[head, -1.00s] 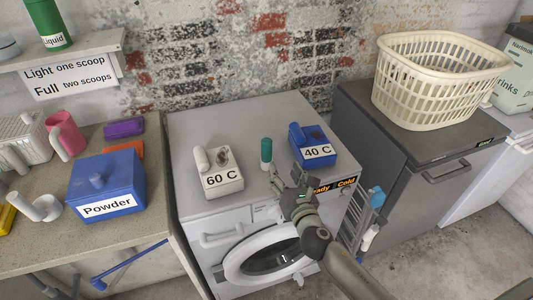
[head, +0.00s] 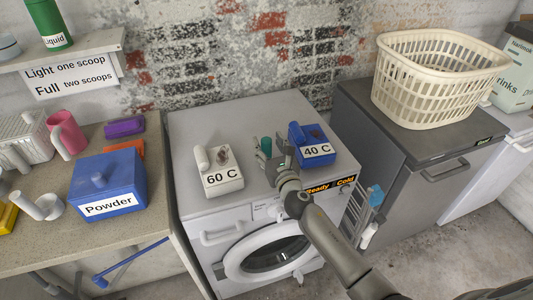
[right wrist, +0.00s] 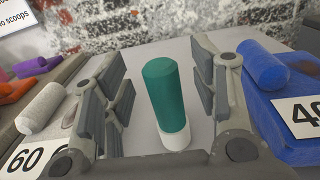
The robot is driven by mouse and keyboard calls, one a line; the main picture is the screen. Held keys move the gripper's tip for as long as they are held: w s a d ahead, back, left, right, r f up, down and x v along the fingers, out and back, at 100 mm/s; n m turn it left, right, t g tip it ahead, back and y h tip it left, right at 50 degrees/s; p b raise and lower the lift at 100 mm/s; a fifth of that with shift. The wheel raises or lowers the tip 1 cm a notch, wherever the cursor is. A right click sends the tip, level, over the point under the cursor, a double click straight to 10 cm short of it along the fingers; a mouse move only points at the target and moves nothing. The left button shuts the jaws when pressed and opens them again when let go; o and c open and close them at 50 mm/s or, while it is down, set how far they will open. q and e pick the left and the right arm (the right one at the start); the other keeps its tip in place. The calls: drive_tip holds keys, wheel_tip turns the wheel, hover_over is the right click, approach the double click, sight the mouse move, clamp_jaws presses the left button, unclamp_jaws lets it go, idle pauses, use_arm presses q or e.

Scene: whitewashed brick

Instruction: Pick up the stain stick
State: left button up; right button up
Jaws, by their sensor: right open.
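The stain stick, which I take to be the teal cylinder with a white base (right wrist: 167,95), stands upright on top of the washing machine (head: 190,125). It also shows in the head view (head: 266,146), partly covered by my gripper. My right gripper (head: 270,150) is open, its fingers (right wrist: 163,90) on either side of the stick. In the right wrist view a gap shows between the stick and each finger. My left gripper is not in view.
A white box marked 60 C (head: 222,182) stands left of the stick and a blue box marked 40 C (head: 318,150) stands close on the right. A blue Powder box (head: 108,180) is on the left counter. A cream basket (head: 440,80) sits on the dark appliance.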

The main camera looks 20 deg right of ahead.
drive_tip(key=shift+w, duration=1.1)
drive_tip(key=c, duration=1.2)
drive_tip(key=shift+o, duration=0.2)
drive_tip(key=shift+r, duration=0.15)
drive_tip(key=shift+r, duration=0.25)
drive_tip(key=r+p, duration=0.1)
drive_tip(key=r, duration=0.1)
drive_tip(key=s+r+p, duration=0.1)
drive_tip(key=r, duration=0.1)
drive_tip(key=s+r+p, duration=0.1)
drive_tip(key=s+r, duration=0.7)
drive_tip(key=s, duration=0.5)
drive_tip(key=shift+d, duration=0.2)
drive_tip(key=shift+r, duration=0.1)
